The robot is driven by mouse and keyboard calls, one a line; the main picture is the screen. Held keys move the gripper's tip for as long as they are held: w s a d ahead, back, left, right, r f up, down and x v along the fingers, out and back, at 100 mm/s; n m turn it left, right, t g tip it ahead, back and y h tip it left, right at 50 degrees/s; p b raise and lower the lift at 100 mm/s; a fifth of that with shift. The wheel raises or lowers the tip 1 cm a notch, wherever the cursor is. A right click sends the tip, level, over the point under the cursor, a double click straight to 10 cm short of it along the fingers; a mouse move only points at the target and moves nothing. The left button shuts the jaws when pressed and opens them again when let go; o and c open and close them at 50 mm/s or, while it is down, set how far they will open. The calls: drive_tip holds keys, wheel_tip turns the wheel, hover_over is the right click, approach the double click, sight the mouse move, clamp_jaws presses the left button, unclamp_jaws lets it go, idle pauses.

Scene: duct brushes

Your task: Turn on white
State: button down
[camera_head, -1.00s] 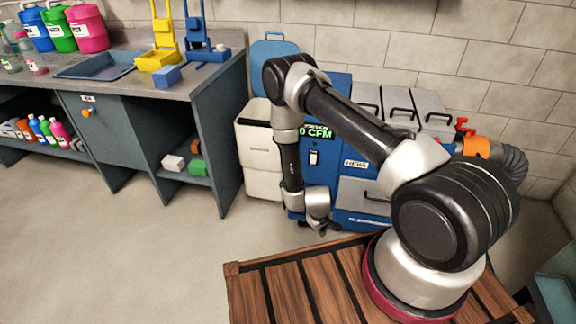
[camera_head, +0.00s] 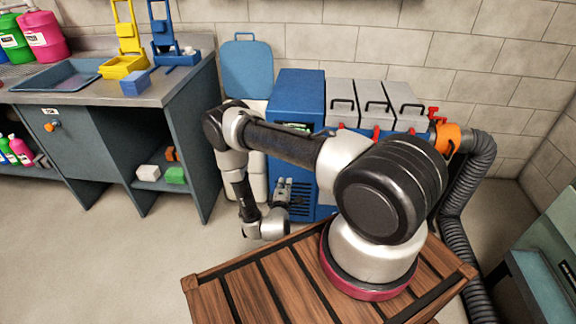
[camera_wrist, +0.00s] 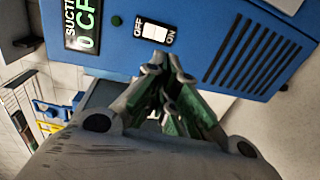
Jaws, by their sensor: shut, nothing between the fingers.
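The blue suction machine (camera_head: 298,92) stands against the wall in the head view. In the wrist view its blue front (camera_wrist: 205,35) carries a white rocker switch (camera_wrist: 155,31) in a black plate marked OFF and ON. A green "0 CFM" readout (camera_wrist: 84,25) is beside it, partly cut off. My gripper (camera_wrist: 168,62) is shut and empty, its fingertips just below the switch in the picture. I cannot tell whether they touch it. In the head view my gripper (camera_head: 283,184) is low before the machine, and my arm hides the switch.
Grey lidded boxes (camera_head: 372,102) and an orange fitting (camera_head: 447,138) with a black hose (camera_head: 462,190) are at the machine's right. A white bin with a blue lid (camera_head: 247,70) stands left of it. A workbench (camera_head: 175,90) is further left. Floor between is clear.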

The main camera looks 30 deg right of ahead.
drive_tip(key=x, duration=1.4)
drive_tip(key=shift+d, duration=0.1)
drive_tip(key=shift+w+d+f, duration=0.15)
drive_tip(key=shift+w, duration=0.05)
drive_tip(key=shift+s, duration=0.1)
